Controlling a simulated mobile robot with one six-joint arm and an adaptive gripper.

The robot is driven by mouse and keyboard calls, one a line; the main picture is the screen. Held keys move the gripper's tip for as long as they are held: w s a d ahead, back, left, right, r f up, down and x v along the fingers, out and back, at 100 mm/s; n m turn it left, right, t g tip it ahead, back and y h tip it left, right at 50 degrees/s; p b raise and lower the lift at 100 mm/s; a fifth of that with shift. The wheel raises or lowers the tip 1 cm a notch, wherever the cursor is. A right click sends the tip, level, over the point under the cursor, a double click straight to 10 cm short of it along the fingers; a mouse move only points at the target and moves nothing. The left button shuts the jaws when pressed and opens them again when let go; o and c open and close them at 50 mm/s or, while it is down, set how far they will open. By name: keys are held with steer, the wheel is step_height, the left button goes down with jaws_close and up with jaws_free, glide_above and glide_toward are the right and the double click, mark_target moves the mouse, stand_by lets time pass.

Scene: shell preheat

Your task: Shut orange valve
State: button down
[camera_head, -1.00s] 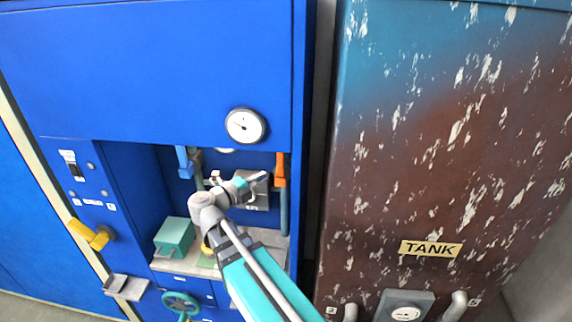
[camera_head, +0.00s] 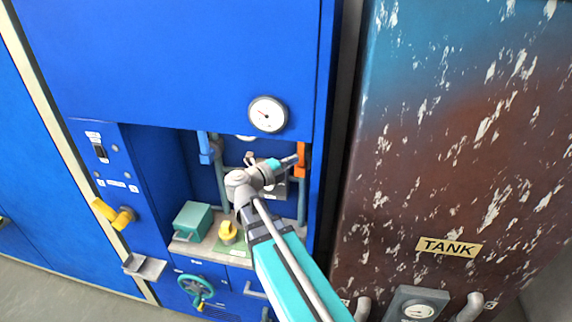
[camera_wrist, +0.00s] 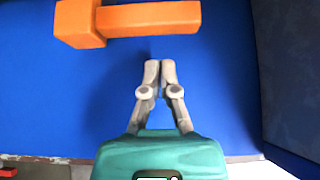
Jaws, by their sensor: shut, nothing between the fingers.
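The orange valve handle (camera_head: 301,160) hangs upright on a pipe at the right side of the blue cabinet's recess. In the wrist view the orange valve (camera_wrist: 140,20) is a bar with a block at its left end, crossing the top of the picture. My gripper (camera_wrist: 159,68) is shut and empty, its fingertips just short of the bar with a strip of blue wall between. In the head view my gripper (camera_head: 294,159) is close beside the orange handle on its left; whether they touch cannot be told there.
A blue valve handle (camera_head: 205,147) is at the recess's left pipe. A teal box (camera_head: 193,220) and a yellow-topped item (camera_head: 228,232) stand on the recess floor. A gauge (camera_head: 268,114) is above. The rusty tank (camera_head: 450,150) stands to the right.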

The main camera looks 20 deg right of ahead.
mark_target(301, 157)
steer(key=shift+x, duration=2.65)
steer(key=shift+d, duration=0.15)
steer(key=shift+w, duration=0.1)
